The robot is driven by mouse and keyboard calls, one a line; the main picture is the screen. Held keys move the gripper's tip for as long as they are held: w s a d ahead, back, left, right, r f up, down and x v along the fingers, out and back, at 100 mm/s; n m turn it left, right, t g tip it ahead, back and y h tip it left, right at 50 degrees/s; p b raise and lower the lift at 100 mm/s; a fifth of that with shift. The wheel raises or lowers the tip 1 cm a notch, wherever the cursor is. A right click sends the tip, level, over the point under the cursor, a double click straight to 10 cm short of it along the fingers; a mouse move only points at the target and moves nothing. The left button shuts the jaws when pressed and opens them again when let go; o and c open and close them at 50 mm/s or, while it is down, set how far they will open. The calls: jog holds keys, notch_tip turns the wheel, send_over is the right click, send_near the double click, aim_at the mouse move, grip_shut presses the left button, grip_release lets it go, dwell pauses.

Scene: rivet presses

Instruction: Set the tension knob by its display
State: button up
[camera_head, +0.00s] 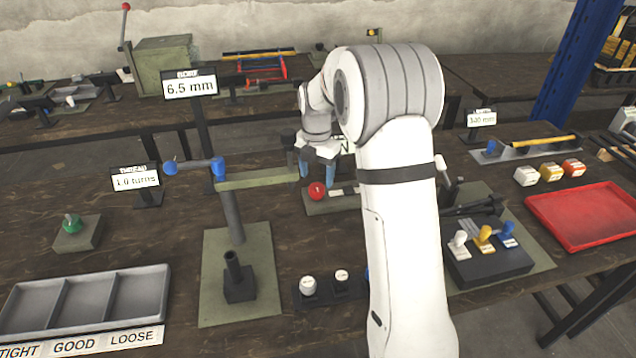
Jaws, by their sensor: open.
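A round red knob (317,190) sits on a low green-grey base (345,204) at the middle of the table. I cannot read its setting. A white display (346,146) stands behind it; only a letter "N" shows and my arm hides the rest. My gripper (318,171) has blue fingertips, spread apart and empty. In the picture they are just above and behind the red knob; I cannot tell the exact gap. My arm hides much of the area to the right of the knob.
A press with a green arm (256,179) and blue-ended handle stands close on the left. Displays read "6.5 mm" (190,86) and "1.0 turns" (136,180). A grey divided tray (112,298) is at front left, a red tray (580,212) at right.

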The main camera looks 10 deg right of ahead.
aim_at(317, 187)
jog(key=shift+f, duration=1.85)
